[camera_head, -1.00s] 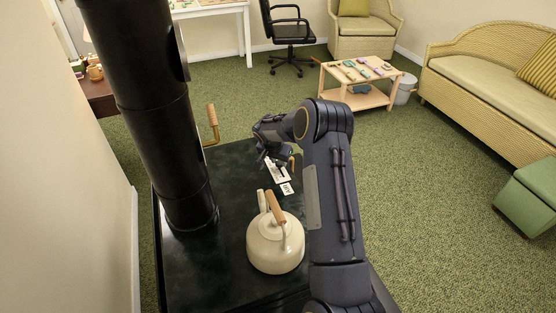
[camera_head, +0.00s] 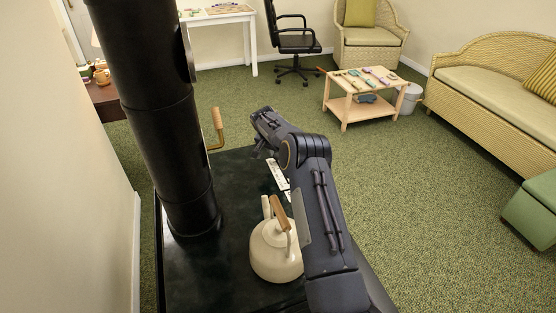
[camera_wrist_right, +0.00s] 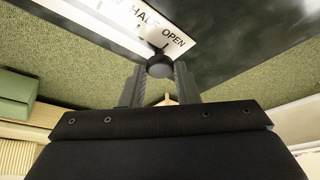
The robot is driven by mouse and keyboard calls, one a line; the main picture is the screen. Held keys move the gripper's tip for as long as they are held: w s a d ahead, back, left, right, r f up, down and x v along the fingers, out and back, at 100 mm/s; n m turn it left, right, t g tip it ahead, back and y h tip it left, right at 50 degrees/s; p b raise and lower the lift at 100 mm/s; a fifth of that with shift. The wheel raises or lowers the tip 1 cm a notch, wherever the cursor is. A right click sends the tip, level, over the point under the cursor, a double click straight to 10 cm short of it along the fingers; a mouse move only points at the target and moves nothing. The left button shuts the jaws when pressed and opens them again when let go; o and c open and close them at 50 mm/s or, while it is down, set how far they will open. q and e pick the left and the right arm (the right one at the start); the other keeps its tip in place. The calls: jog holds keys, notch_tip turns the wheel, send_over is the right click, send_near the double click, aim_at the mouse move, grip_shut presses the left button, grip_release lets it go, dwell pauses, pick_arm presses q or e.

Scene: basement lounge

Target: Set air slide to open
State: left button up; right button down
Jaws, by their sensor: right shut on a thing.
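The air slide's white label plate (camera_head: 277,174) lies on the dark stove top, partly hidden by my right arm. In the right wrist view the plate (camera_wrist_right: 110,30) reads "HALF" and "OPEN". The slide's dark round knob (camera_wrist_right: 160,67) sits near the OPEN end of the plate. I cannot tell whether it is exactly at the OPEN mark. My right gripper (camera_wrist_right: 160,80) is shut on the knob, with a finger on each side. In the head view my right gripper (camera_head: 262,146) is at the stove's far edge, its tips mostly hidden. My left gripper is out of view.
A cream kettle (camera_head: 276,252) with a wooden handle stands on the stove top (camera_head: 215,260), close to my right arm. The black stovepipe (camera_head: 165,130) rises at the left, with a wooden-handled lever (camera_head: 217,125) beyond it. Carpet lies open past the stove.

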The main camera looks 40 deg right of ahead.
jog(key=shift+d, duration=0.1)
jog(key=c, duration=1.1)
grip_release()
jog(key=shift+w, duration=0.1)
jog(key=shift+r, duration=0.3)
jog(key=v, duration=0.7)
jog(key=shift+s+a+r, duration=0.15)
jog(key=shift+s+a, duration=0.05)
jog(key=shift+a, duration=0.05)
